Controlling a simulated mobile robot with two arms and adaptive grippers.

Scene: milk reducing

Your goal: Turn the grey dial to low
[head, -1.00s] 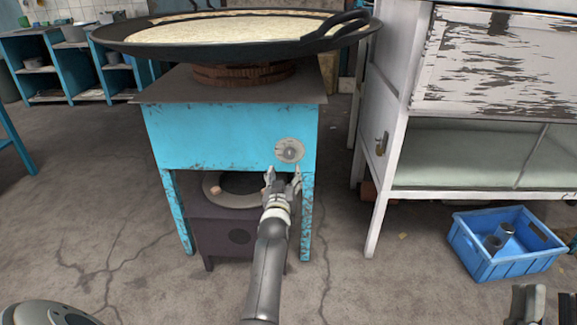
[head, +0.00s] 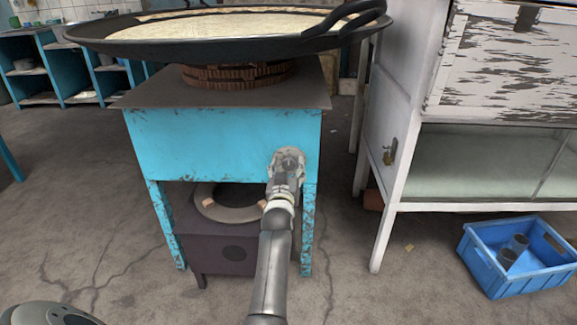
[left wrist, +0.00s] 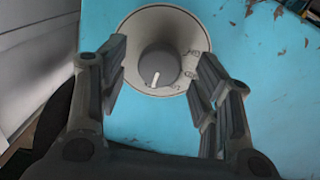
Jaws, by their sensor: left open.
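The grey dial (left wrist: 159,66) sits on a round pale plate (left wrist: 150,20) on the blue stove's front panel. A white mark on the dial points down toward the lower edge of the plate. Small markings show at the plate's right side, too blurred to read. My left gripper (left wrist: 158,85) is open, with one finger on each side of the dial; I cannot tell whether they touch it. In the head view my left gripper (head: 287,168) covers the dial, and part of the plate shows around it. My right gripper is not in view.
A wide black pan (head: 85,36) of pale liquid sits on top of the blue stove (head: 200,138). A dark burner box (head: 215,250) is beneath it. A white cabinet (head: 385,208) and a blue crate (head: 487,272) with metal cups stand to the right.

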